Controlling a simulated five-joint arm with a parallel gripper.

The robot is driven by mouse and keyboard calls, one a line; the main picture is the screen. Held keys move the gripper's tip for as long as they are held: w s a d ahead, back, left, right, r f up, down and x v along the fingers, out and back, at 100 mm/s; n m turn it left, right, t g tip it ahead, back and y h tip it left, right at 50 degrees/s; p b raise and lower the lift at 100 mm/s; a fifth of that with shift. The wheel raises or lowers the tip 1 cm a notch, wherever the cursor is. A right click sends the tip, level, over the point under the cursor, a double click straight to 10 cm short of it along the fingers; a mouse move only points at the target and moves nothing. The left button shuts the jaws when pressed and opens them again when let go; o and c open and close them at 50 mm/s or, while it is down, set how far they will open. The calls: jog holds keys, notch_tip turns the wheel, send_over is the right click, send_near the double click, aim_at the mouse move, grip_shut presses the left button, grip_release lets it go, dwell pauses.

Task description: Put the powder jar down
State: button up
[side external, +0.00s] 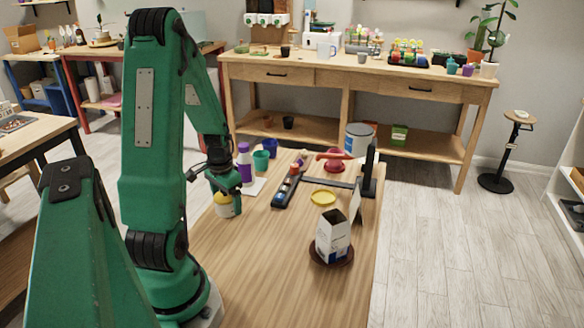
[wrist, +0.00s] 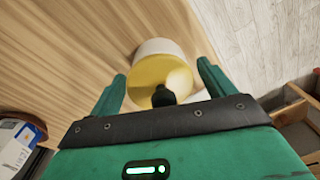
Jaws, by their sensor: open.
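The powder jar (side external: 224,209), white with a yellow top part, is near the left edge of the wooden table (side external: 250,275). It looks upright, and its base appears to be at the tabletop. My gripper (side external: 228,188) is over it and hides part of it. In the wrist view the jar (wrist: 158,48) is between the two open fingers (wrist: 162,76), with a visible gap on each side. A small dark round thing (wrist: 163,97) covers part of the yellow top; I cannot tell what it is.
A purple-and-white bottle (side external: 244,165) and a teal cup (side external: 261,161) stand behind the jar. A dark narrow tray (side external: 284,197) lies to its right. A yellow disc (side external: 323,197) and an open white box (side external: 333,238) are further right. The front of the tabletop is clear.

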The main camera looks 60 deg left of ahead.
jog(key=shift+r, duration=0.15)
jog(key=shift+s+d+r, duration=0.1)
jog(key=shift+s+r, duration=0.1)
jog(key=shift+r, duration=2.8)
jog(key=shift+s+d+r, duration=0.1)
jog(key=shift+s+r, duration=0.1)
jog(key=shift+r, duration=2.75)
jog(key=w+d+r+m+t+y, duration=0.1)
jog(key=w+d+r, duration=0.25)
jog(key=d, duration=0.35)
jog(key=w+d+r+m+t, duration=0.1)
jog(key=w+d+r, duration=0.25)
jog(key=d, duration=0.35)
jog(key=s+d+r+m+t, duration=0.1)
jog(key=d+r, duration=0.1)
jog(key=d, duration=0.5)
jog(key=s+d+r+t+h, duration=0.1)
jog(key=s+d+t, duration=0.1)
jog(key=d, duration=0.5)
jog(key=shift+s+r+m, duration=0.3)
jog(key=shift+r+m, duration=0.1)
